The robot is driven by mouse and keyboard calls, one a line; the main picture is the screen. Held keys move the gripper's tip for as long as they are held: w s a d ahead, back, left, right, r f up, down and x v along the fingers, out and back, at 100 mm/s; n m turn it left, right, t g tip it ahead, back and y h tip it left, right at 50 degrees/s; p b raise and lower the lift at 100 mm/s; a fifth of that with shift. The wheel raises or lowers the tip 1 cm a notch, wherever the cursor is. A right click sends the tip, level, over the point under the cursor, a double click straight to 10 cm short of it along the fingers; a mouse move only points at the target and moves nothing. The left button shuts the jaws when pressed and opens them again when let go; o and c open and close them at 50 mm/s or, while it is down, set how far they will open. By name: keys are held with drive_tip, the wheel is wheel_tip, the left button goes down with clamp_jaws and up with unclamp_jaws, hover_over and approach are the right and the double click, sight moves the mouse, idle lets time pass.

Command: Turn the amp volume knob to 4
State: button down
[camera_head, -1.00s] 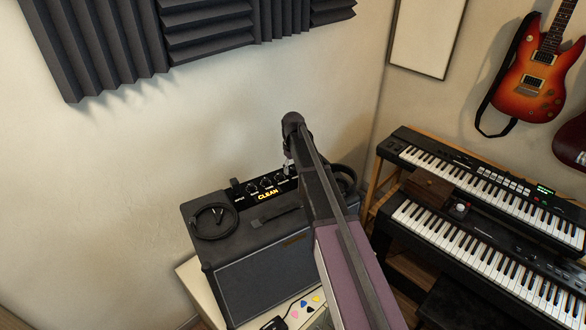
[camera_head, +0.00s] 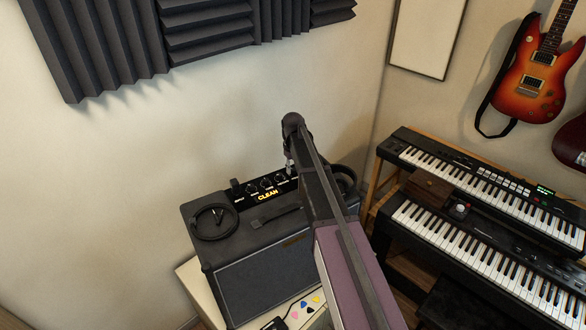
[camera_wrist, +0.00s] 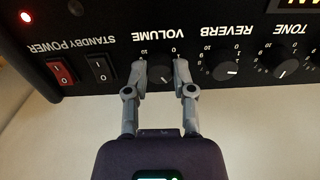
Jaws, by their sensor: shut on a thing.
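The amp (camera_head: 262,260) stands on a pale cabinet in the head view, with its control panel on top at the back. In the wrist view the panel appears upside down. The volume knob (camera_wrist: 161,73) sits under the word VOLUME, between the two fingertips of my gripper (camera_wrist: 160,76). My gripper is shut on this knob, with one finger on each side. The fingers cover most of the knob's scale; only 10 and 0 can be read. The knob's pointer cannot be made out. In the head view my arm hides the gripper and this knob.
The reverb knob (camera_wrist: 226,66) and tone knob (camera_wrist: 280,59) are beside the volume knob. The power switch (camera_wrist: 60,73) and standby switch (camera_wrist: 101,68) are on its other side. A coiled cable (camera_head: 213,221) lies on the amp. Keyboards (camera_head: 490,235) stand at right.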

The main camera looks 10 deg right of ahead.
sight(293, 169)
drive_tip(key=shift+c, duration=2.3)
unclamp_jaws()
drive_tip(key=shift+n, duration=0.4)
drive_tip(key=shift+n, duration=0.3)
wheel_tip(293, 169, up, 14)
drive_tip(key=p, duration=1.4)
drive_tip(key=shift+f, duration=0.15)
drive_tip(key=s+m, duration=0.5)
drive_tip(key=s, duration=2.1)
drive_tip(key=s+f+b, duration=0.3)
drive_tip(key=f+b, duration=1.2)
drive_tip(key=b, duration=0.1)
drive_tip(key=shift+f, duration=0.4)
drive_tip(key=shift+s, duration=0.1)
